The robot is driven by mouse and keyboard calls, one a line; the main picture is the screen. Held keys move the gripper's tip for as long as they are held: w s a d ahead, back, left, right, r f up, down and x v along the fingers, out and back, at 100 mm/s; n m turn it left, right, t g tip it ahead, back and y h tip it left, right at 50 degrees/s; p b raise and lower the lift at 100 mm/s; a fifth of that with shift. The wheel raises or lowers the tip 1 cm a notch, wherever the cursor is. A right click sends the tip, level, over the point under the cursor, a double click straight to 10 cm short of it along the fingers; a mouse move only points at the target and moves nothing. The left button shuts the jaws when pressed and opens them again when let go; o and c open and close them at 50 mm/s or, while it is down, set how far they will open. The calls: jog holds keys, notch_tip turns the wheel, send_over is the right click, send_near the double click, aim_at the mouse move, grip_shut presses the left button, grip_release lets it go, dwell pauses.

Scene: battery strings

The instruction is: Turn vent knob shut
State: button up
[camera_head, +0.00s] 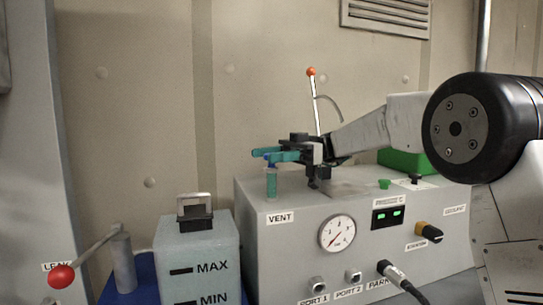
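The vent knob (271,183) is an upright teal stem on the left end of the grey cabinet's top, just above the VENT label (281,217). My gripper (267,154) reaches in from the right, with its teal fingers pointing left at the top of the stem. A small blue part shows between or beside the fingertips. The fingers hide the knob's top, so its turn angle is unclear. I cannot tell whether the fingers touch or grip it.
The grey cabinet (262,250) carries a round gauge (337,233), a green-lit display (388,217), a yellow-black knob (429,232) and a plugged cable (400,277). A thin orange-tipped lever (314,100) rises behind my gripper. A MAX/MIN tank (197,255) and red-ball lever (62,276) stand left.

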jog(key=shift+t, duration=0.3)
jog(key=m+t+y, duration=0.1)
jog(key=m+t, duration=0.1)
jog(key=t, duration=0.2)
jog(key=m+t+y, duration=0.1)
jog(key=m+t, duration=0.2)
jog(key=shift+s+m+t+y, duration=0.2)
jog(key=shift+m+t+y, duration=0.1)
jog(key=shift+t+y, duration=0.1)
jog(key=m+t+h, duration=0.1)
jog(key=m+t, duration=0.2)
jog(key=t, duration=0.1)
jog(key=m+t+h, duration=0.1)
jog(key=m+t, duration=0.2)
jog(key=t, duration=0.2)
jog(key=s+v, duration=0.1)
jog(key=v, duration=0.7)
jog(key=s+d+f+m+g+h, duration=0.2)
jog(key=s+f+h, duration=0.1)
jog(key=s+f, duration=0.2)
jog(key=s+d+f+m+g+h, duration=0.1)
jog(key=s+f+m+g+h, duration=0.1)
jog(key=s+f, duration=0.3)
jog(key=s+d+f+m+g+h, duration=0.2)
jog(key=s+f+h, duration=0.1)
jog(key=s, duration=0.8)
jog(key=shift+d+f+m+h, duration=0.3)
jog(key=shift+d+f+h, duration=0.1)
jog(key=shift+f, duration=0.5)
